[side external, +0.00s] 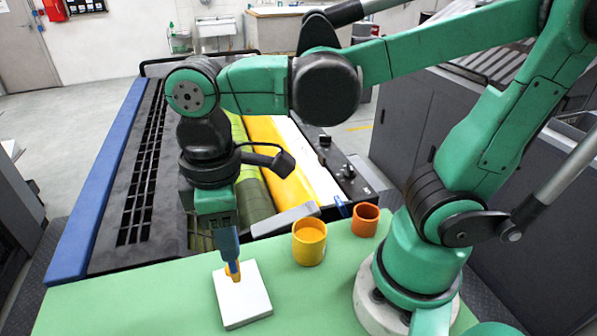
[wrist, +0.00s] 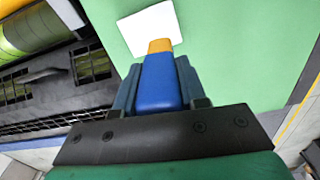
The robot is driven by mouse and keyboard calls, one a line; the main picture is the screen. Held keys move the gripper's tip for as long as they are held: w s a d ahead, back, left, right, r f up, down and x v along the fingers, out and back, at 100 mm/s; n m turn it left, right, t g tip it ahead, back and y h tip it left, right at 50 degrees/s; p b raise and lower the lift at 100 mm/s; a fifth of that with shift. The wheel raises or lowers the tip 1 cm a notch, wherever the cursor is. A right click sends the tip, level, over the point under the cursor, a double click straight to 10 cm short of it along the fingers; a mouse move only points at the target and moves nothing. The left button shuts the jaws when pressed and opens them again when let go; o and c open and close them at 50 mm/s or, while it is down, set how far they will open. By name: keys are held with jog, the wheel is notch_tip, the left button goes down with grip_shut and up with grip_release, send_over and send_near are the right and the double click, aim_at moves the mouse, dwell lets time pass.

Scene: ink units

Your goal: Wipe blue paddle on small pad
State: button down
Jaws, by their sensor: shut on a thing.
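My gripper (side external: 229,246) is shut on the blue paddle and points down over the small white pad (side external: 255,305). In the wrist view the blue paddle (wrist: 160,82) sits between the fingers of my gripper (wrist: 160,90), with its yellow-orange end reaching over the pad (wrist: 132,30). In the side view the paddle's yellow-orange end (side external: 234,271) shows at the far left part of the pad. I cannot tell if it touches the pad. The pad lies flat on the green table.
A yellow cup (side external: 309,250) with yellow ink stands right of the pad. A smaller orange cup (side external: 364,221) stands behind it, with a small blue piece (side external: 342,206) beside it. A press with coloured rollers (side external: 275,160) lies behind. The green table (side external: 130,305) left of the pad is clear.

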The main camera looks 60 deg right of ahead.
aim_at(237, 271)
jog(key=shift+n, duration=0.5)
jog(key=shift+s+a+f, duration=0.15)
jog(key=shift+s+f, duration=0.05)
jog(key=shift+f, duration=0.55)
jog(key=shift+s+a+f, duration=0.2)
jog(key=shift+s+f, duration=0.05)
jog(key=shift+f, duration=0.5)
jog(key=shift+s+a+f, duration=0.15)
jog(key=shift+s+f, duration=0.05)
jog(key=shift+f, duration=0.55)
jog(key=shift+f, duration=0.55)
jog(key=shift+w+d, duration=1.05)
jog(key=shift+w, duration=0.2)
jog(key=shift+w+d, duration=1.05)
jog(key=shift+w, duration=0.15)
jog(key=shift+s+a, duration=1.05)
jog(key=shift+s, duration=0.2)
jog(key=shift+s+a, duration=1.05)
jog(key=shift+s, duration=0.15)
jog(key=shift+w+d, duration=1.05)
jog(key=shift+w, duration=0.2)
jog(key=shift+w+d, duration=1.05)
jog(key=shift+w, duration=0.15)
jog(key=shift+r, duration=3)
